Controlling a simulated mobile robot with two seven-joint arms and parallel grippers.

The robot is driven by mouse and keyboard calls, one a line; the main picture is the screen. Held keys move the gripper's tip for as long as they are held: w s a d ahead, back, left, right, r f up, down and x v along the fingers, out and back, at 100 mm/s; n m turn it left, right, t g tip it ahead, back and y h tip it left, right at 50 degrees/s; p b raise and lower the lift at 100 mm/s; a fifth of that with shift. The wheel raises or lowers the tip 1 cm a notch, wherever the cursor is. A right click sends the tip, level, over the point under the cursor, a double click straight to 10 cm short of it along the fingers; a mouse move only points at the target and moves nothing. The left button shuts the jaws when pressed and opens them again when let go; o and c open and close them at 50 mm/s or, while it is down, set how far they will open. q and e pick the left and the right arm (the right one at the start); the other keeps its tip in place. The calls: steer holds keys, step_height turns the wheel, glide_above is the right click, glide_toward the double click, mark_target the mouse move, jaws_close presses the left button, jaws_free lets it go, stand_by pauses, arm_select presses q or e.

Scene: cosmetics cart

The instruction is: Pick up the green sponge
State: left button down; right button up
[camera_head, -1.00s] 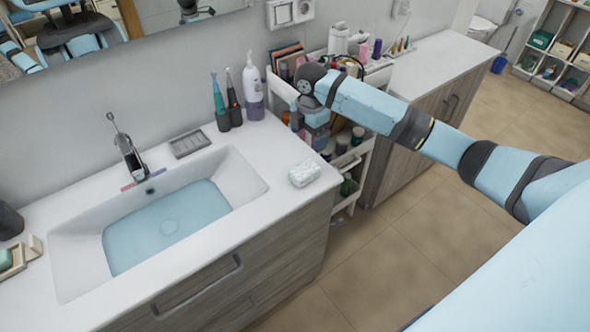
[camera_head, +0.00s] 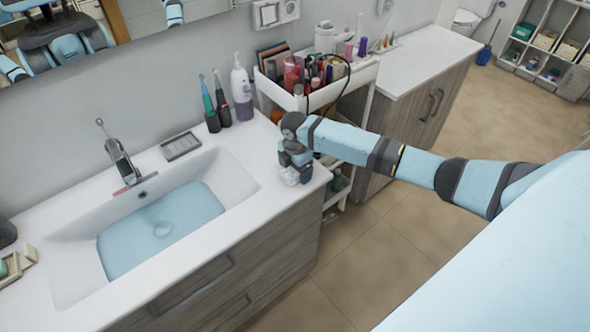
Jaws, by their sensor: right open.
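My right gripper (camera_head: 296,166) is over the right end of the white sink counter, pointing down. It is open, with its fingers at a small pale, speckled block (camera_head: 289,178) near the counter's front edge. The gripper covers much of the block, and I cannot tell whether the fingers touch it. A small green item (camera_head: 3,269), perhaps soap or a sponge, sits in a pale dish (camera_head: 30,254) at the left edge of the view, partly cut off. My left gripper is not in view.
The sink basin (camera_head: 160,223) holds water, left of my gripper. Two electric toothbrushes (camera_head: 214,104) and a pump bottle (camera_head: 241,90) stand at the back of the counter. A loaded white cart (camera_head: 357,85) stands behind my right arm. A grey soap tray (camera_head: 181,146) lies beside the faucet.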

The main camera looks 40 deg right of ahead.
steer(key=shift+f, duration=0.35)
steer(key=c, duration=1)
steer(key=shift+r, duration=0.1)
